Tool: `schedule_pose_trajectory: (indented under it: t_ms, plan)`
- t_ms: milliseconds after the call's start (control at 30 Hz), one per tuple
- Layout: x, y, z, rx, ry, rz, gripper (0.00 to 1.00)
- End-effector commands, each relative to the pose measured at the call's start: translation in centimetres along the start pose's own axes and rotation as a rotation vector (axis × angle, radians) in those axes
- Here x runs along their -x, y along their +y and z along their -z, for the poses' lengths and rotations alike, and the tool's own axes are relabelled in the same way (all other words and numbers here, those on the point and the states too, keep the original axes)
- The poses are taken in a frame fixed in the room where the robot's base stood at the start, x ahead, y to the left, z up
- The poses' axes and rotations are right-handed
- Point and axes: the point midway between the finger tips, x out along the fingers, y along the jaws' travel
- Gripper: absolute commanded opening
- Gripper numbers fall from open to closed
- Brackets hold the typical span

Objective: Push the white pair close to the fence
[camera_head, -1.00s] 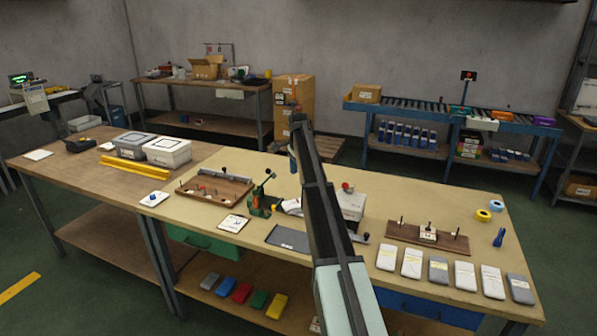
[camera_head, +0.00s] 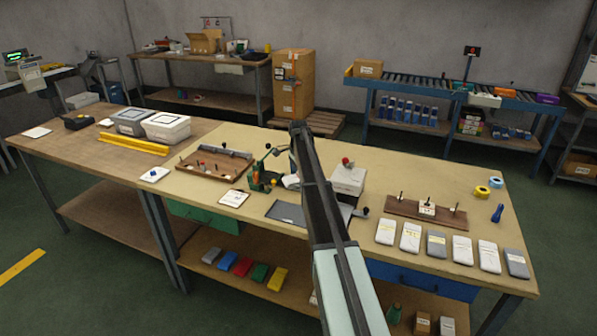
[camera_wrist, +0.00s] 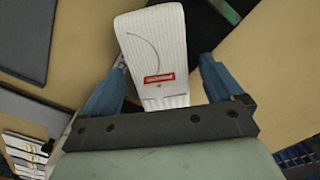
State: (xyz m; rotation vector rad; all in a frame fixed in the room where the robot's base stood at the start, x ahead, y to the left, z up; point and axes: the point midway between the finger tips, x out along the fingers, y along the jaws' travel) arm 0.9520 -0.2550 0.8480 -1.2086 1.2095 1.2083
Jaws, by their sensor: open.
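The white pair (camera_wrist: 158,45) fills the upper middle of the wrist view, ribbed, with a red label near its lower end. My gripper (camera_wrist: 162,72) is open, with one blue finger on each side of it; I cannot tell whether they touch it. In the head view the white pair (camera_head: 291,181) shows as a small white patch on the bench, beside the green press and partly hidden by my arm. My gripper there is mostly hidden behind the arm. A grey rail on the wooden board (camera_head: 205,173) may be the fence; I cannot be sure.
The green press (camera_head: 264,178) stands close on the left of the white pair. A dark grey tray (camera_head: 287,212) lies in front, and a light grey box (camera_head: 348,180) stands to the right. Several packs (camera_head: 436,244) line the right front edge.

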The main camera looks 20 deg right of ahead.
Motion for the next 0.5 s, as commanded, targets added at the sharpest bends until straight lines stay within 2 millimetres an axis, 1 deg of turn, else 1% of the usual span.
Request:
schedule_pose_trajectory:
  t_ms: [333,500]
  plan:
    - [-0.14,0.00,0.00,0.000,0.000,0.000,0.93]
    - [-0.13,0.00,0.00,0.000,0.000,0.000,0.76]
